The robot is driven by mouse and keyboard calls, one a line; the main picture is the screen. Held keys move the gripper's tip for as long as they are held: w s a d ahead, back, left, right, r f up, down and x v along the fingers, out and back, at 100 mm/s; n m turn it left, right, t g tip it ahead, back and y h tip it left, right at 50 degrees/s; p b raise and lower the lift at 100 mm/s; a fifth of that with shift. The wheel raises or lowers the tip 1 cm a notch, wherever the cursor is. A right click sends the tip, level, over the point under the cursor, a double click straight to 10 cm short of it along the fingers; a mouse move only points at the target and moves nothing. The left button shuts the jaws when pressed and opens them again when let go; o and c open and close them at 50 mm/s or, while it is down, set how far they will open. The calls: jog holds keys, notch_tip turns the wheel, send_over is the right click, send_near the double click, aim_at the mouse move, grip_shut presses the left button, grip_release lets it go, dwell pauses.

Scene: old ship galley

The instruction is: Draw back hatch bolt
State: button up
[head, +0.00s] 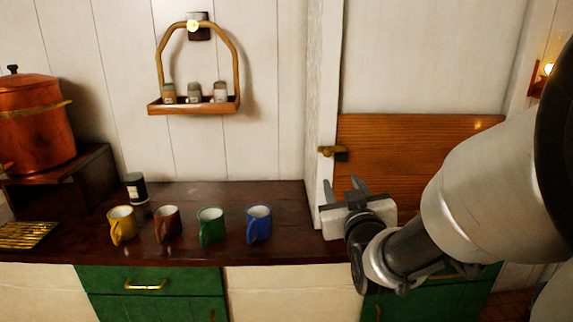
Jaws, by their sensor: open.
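The hatch bolt (327,151) is a small brass piece with a dark catch, at the left edge of the brown slatted wooden hatch (420,150). It sits where the hatch meets a white post (325,90). My gripper (343,187) is open and empty, a little below the bolt and apart from it in the picture. Its two dark fingers point up, towards the bolt. How far the fingertips are from the bolt in depth, I cannot tell. My arm hides the hatch's lower right part.
Several mugs, yellow, brown, green and blue (258,224), stand on the dark counter (185,190) to the left. A copper pot (35,125) stands on a raised shelf at far left. A hanging rack (195,107) holds small jars. Green drawers (150,285) lie below.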

jog(key=p, duration=0.2)
send_near(328, 154)
jog(key=shift+t, duration=0.3)
jog(key=w, duration=0.9)
jog(key=shift+f, duration=0.25)
grip_shut()
